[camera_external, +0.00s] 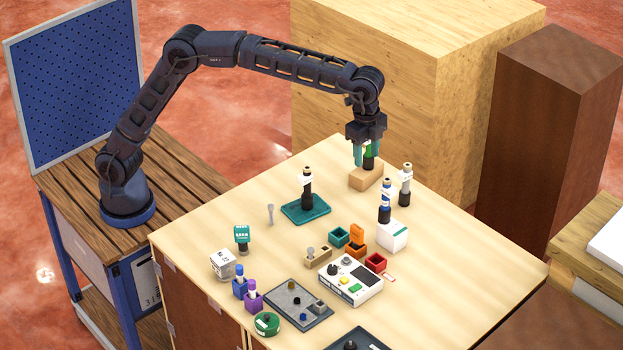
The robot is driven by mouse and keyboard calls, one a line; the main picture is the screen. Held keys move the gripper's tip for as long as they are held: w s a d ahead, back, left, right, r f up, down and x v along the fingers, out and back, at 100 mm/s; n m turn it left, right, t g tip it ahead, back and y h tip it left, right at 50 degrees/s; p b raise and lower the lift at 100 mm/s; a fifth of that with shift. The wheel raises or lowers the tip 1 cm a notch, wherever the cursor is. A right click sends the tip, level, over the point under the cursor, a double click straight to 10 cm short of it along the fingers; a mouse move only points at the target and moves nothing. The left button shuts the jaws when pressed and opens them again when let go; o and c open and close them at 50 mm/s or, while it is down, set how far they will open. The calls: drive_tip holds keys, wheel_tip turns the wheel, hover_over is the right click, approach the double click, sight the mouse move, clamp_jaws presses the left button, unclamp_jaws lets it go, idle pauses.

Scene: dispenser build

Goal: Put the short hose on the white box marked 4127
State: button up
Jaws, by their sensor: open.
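A white cube (222,265) with dark lettering sits at the left. I cannot read 4127 on either, nor tell which piece is the short hose.
A black and white upright piece (307,190) stands on a teal tray (318,211); a grey and black one (405,188) stands behind the white box. A white device (350,284), small coloured cups and a dark tray (290,307) crowd the front. The back left tabletop is clear.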

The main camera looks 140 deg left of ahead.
drive_tip(key=s+d+r+t, duration=0.1)
drive_tip(key=s+d+r, duration=0.3)
drive_tip(key=s+d, duration=0.75)
drive_tip(key=s+d+r+t, duration=0.1)
drive_tip(key=s+d+r, duration=0.3)
drive_tip(key=s+d, duration=0.75)
drive_tip(key=s+d+f, duration=0.4)
drive_tip(key=s+d, duration=0.1)
drive_tip(key=s, duration=0.3)
drive_tip(key=s+d+f+t, duration=0.1)
drive_tip(key=s+d+f, duration=0.3)
drive_tip(key=s, duration=0.4)
drive_tip(key=s+d+f+t, duration=0.1)
drive_tip(key=s+d+f, duration=0.4)
drive_tip(key=s, duration=0.3)
drive_tip(key=shift+s+d, duration=0.25)
drive_tip(key=shift+d, duration=0.4)
drive_tip(key=shift+o, duration=0.4)
drive_tip(key=shift+w, duration=0.1)
